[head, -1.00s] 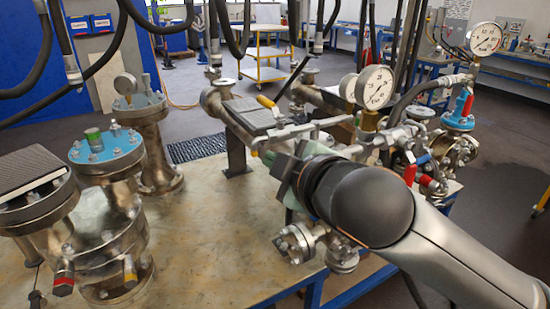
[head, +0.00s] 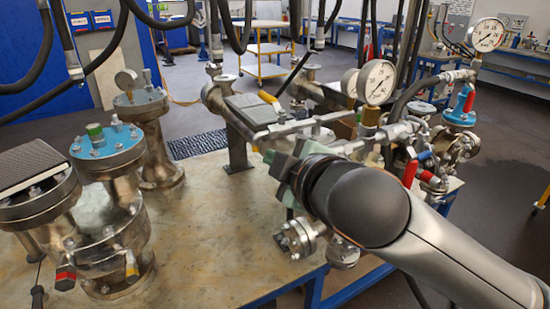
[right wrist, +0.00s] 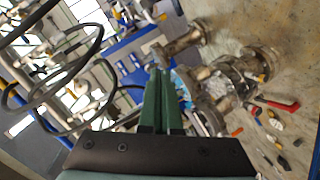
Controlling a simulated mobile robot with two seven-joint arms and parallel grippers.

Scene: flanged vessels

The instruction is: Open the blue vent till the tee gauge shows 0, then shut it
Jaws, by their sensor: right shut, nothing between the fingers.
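A small blue handle (head: 424,156) shows in the head view among the valve fittings, right of my right arm. I take it to be the blue vent. A large white dial gauge (head: 377,82) stands on a brass fitting left of it, with a second dial partly hidden behind. Another gauge (head: 487,35) stands higher at the right. I cannot tell which is the tee gauge, and the needles are too small to read. My right gripper (head: 270,156) is shut and empty, left of the fittings and apart from the blue handle. Its green fingers (right wrist: 163,75) lie together in the right wrist view.
Red handles (head: 410,173) hang close beside the blue one, and my forearm covers part of the pipework. Flanged vessels with a blue lid (head: 105,150) stand at left. The bench top (head: 215,225) between is clear. Black hoses hang above.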

